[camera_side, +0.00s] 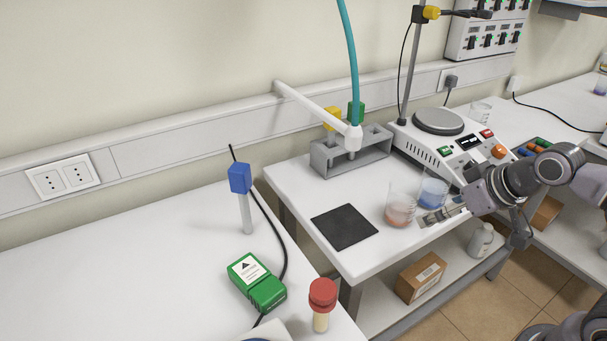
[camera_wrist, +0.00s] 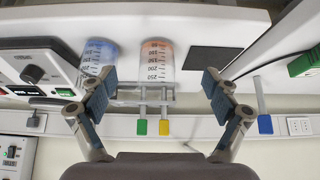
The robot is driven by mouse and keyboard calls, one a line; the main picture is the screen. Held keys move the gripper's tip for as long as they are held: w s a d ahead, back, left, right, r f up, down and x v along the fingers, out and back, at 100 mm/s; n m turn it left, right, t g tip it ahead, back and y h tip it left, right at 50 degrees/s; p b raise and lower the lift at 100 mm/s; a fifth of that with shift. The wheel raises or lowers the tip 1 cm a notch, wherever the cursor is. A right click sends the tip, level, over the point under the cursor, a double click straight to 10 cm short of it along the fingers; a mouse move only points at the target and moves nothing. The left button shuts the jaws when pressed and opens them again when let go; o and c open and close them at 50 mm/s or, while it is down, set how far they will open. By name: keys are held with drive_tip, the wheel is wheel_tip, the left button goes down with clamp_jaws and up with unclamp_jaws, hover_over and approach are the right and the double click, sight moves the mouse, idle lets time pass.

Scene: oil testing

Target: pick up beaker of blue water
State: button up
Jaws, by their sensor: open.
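The beaker of blue water (camera_side: 433,191) stands on the white bench in front of the hotplate. A beaker of red-orange liquid (camera_side: 399,210) stands just left of it. In the wrist view, which is upside down, the blue beaker (camera_wrist: 98,56) is at the left, partly behind one finger, and the orange beaker (camera_wrist: 157,60) lies between the fingers. My gripper (camera_side: 442,212) is at the bench's front edge, close in front of the blue beaker. Whether a finger touches the blue beaker I cannot tell.
A hotplate (camera_side: 440,121) with a stand is behind the beakers. A grey rack (camera_side: 350,152) with yellow and green-topped probes stands at the back. A black mat (camera_side: 344,227) lies to the left.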

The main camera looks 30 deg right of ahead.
drive_tip(key=m+g, duration=0.4)
drive_tip(key=m, duration=0.5)
approach(436, 185)
drive_tip(key=a+f, duration=0.2)
drive_tip(key=a, duration=0.2)
drive_tip(key=w+d+m+g, duration=0.3)
drive_tip(key=w+d+m, duration=0.2)
drive_tip(key=d+m, duration=0.3)
drive_tip(key=shift+m, duration=0.5)
drive_tip(key=shift+s+a+f, duration=0.1)
drive_tip(key=shift+a+f, duration=0.1)
drive_tip(key=shift+f, duration=1.5)
drive_tip(key=shift+a+f, duration=0.15)
drive_tip(key=shift+f, duration=1.55)
drive_tip(key=shift+s+a+f, duration=0.1)
drive_tip(key=shift+a+f, duration=0.1)
drive_tip(key=shift+f, duration=1.5)
drive_tip(key=c, duration=1.4)
